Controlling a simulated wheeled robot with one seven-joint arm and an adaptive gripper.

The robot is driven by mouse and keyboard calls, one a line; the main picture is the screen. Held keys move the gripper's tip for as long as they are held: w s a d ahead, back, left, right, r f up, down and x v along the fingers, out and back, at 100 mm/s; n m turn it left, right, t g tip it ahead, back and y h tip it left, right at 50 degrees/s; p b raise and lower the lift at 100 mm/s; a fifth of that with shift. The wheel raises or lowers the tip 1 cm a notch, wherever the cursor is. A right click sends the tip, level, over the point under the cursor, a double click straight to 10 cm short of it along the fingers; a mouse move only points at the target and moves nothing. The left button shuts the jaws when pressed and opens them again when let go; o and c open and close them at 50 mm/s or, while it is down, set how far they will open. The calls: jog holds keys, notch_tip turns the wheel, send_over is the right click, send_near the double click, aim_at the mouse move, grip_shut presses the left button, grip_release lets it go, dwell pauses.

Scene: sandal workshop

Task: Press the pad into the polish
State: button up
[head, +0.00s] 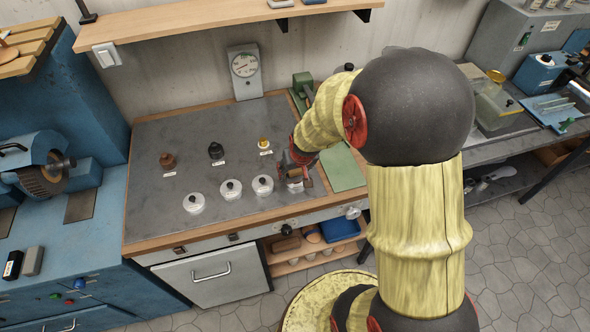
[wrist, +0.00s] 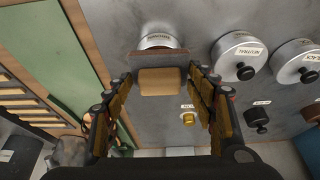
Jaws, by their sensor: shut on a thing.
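My gripper (wrist: 160,76) is shut on a tan block (wrist: 160,82), with a finger on each side. A flat brown pad (wrist: 145,57) shows at the block's far end. A round silver tin (wrist: 158,41) with a label too small to read stands just beyond the pad. Whether the pad touches it, and the polish inside, I cannot see.
Lidded silver tins (head: 263,185) with black knobs stand left of my gripper. Behind them are small brown (head: 167,160), black (head: 216,150) and yellow (head: 263,143) knobbed pieces. A green mat (head: 342,167) lies to the right. A dial gauge (head: 244,66) stands at the back.

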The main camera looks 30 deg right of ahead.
dwell(0.3)
jog(key=shift+r+p, duration=2.4)
jog(key=shift+r, duration=1.1)
jog(key=shift+f, duration=0.1)
